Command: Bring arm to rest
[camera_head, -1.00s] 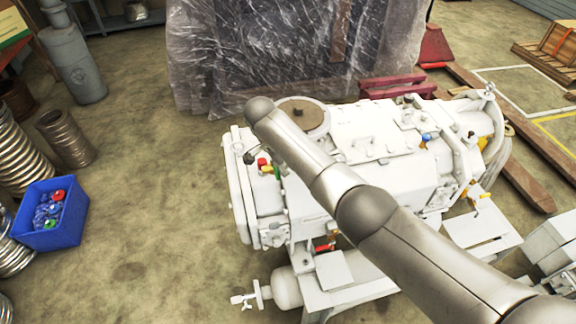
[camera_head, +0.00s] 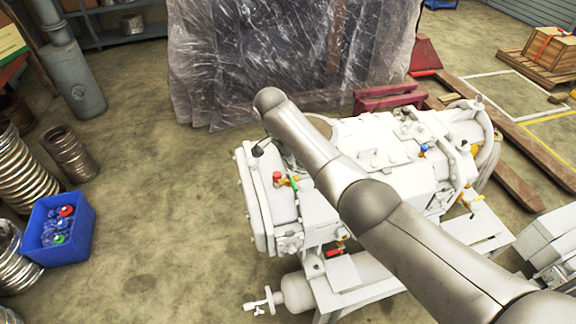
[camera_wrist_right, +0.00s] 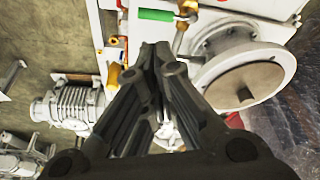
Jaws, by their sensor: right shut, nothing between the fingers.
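My right arm (camera_head: 372,212) comes in from the lower right and crosses in front of the white screw vacuum pump (camera_head: 380,140). The small dark tip of my right gripper (camera_head: 258,149) shows past the arm's far end, near the pump's left end; the rest is hidden behind the arm. In the right wrist view my right gripper (camera_wrist_right: 155,52) has its dark fingers together, with nothing between them. Behind them are the pump's round flange (camera_wrist_right: 245,80), a green-handled valve (camera_wrist_right: 156,15) and a brass fitting (camera_wrist_right: 113,75). My left gripper is in neither view.
A blue bin (camera_head: 82,240) with coloured caps stands on the floor at left, near metal coils (camera_head: 68,153) and a grey cylinder (camera_head: 72,75). A plastic-wrapped load (camera_head: 270,60) stands behind the pump. A wooden crate (camera_head: 552,55) is at upper right.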

